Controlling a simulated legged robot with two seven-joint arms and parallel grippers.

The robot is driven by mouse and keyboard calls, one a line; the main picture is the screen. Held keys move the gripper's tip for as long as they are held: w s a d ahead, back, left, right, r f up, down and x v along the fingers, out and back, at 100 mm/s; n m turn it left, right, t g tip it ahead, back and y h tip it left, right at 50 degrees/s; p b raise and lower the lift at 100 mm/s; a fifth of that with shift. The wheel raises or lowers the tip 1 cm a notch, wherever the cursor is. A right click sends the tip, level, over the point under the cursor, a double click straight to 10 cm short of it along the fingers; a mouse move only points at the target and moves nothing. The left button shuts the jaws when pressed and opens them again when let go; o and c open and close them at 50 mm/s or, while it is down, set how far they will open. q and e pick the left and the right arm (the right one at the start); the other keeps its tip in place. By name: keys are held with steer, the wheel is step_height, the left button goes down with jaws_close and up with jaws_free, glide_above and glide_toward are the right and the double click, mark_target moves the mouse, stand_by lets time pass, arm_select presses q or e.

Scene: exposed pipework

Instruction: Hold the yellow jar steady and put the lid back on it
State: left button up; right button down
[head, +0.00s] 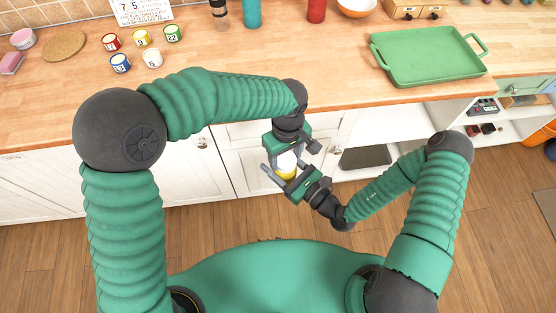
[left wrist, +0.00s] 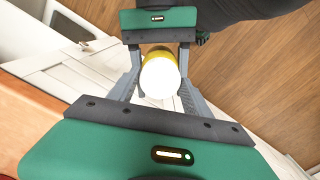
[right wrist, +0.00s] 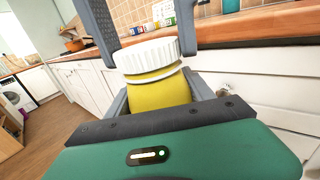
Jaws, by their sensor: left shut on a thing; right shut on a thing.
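The yellow jar (right wrist: 160,93) is held in the air in front of the counter by my right gripper (head: 284,180), shut on its body. The white ribbed lid (right wrist: 146,55) is at the jar's mouth, slightly tilted in the right wrist view. A thin white ring and a yellow strip show below it; I cannot tell whether it is fully seated. My left gripper (head: 288,153) comes from above, shut on the lid. In the left wrist view the lid's round top (left wrist: 160,76) lies between its fingers, with the jar (left wrist: 154,50) mostly hidden behind.
The wooden counter (head: 240,100) is behind both grippers, with white cabinets (head: 215,175) below. A green tray (head: 425,55) lies on the right of the counter. Several small numbered cans (head: 141,39) stand at left. The floor (head: 510,220) in front is clear.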

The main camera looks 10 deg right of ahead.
arm_select(q)
steer(key=shift+c, duration=1.1)
steer(key=m, duration=0.5)
steer(key=shift+m, duration=0.3)
steer(key=m, duration=0.9)
steer(key=shift+w, duration=0.15)
steer(key=m, duration=1.3)
steer(key=shift+m, duration=0.4)
steer(key=m, duration=0.6)
steer(key=shift+d+f, duration=0.1)
steer(key=m, duration=1)
steer(key=shift+m, duration=0.3)
steer(key=m, duration=0.3)
steer(key=shift+m, duration=0.3)
steer(key=m, duration=0.3)
steer(key=shift+f, duration=0.1)
steer(key=shift+s+d+f+m, duration=0.1)
steer(key=shift+s+f+m, duration=0.1)
steer(key=shift+s+m, duration=0.3)
steer(key=shift+s+d+f+m, duration=0.1)
steer(key=shift+s+f+m, duration=0.05)
steer(key=shift+m, duration=0.55)
steer(key=shift+w+a, duration=0.1)
steer(key=shift+a, duration=0.05)
steer(key=o, duration=1.6)
steer(key=shift+r, duration=0.1)
